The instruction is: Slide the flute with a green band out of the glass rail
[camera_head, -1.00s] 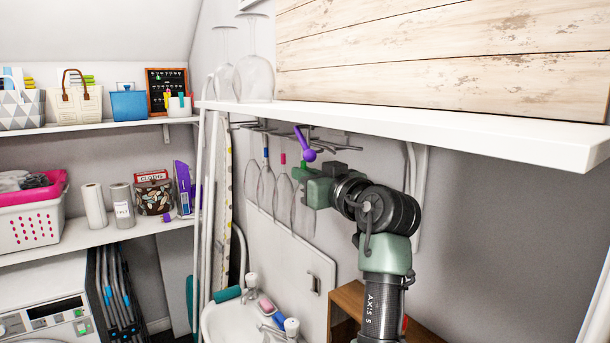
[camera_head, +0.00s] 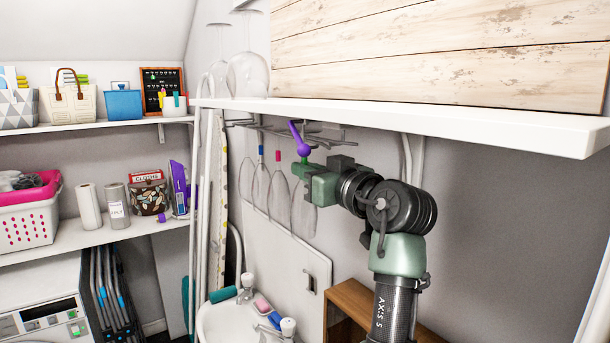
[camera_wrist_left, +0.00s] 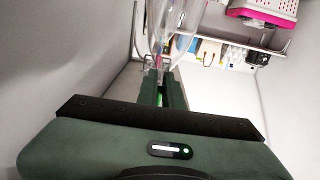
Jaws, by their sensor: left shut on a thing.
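The clear flute with a green band (camera_head: 304,211) hangs at the near end of the row under the white shelf. My left gripper (camera_head: 307,172) is shut on its stem, and the fingers hide part of it. The green band shows just above the fingers. The wire glass rail (camera_head: 325,137) is fixed under the shelf; I cannot tell whether the flute's foot is still between its wires. In the left wrist view, the flute's clear bowl (camera_wrist_left: 165,30) rises beyond the closed fingers (camera_wrist_left: 163,88). My right gripper is not in view.
A flute with a blue band (camera_head: 261,185) and one with a pink band (camera_head: 278,197) hang behind. A purple object (camera_head: 299,138) sits by the rail, just above my gripper. The white shelf (camera_head: 420,118) is close overhead. A sink (camera_head: 235,322) lies below.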

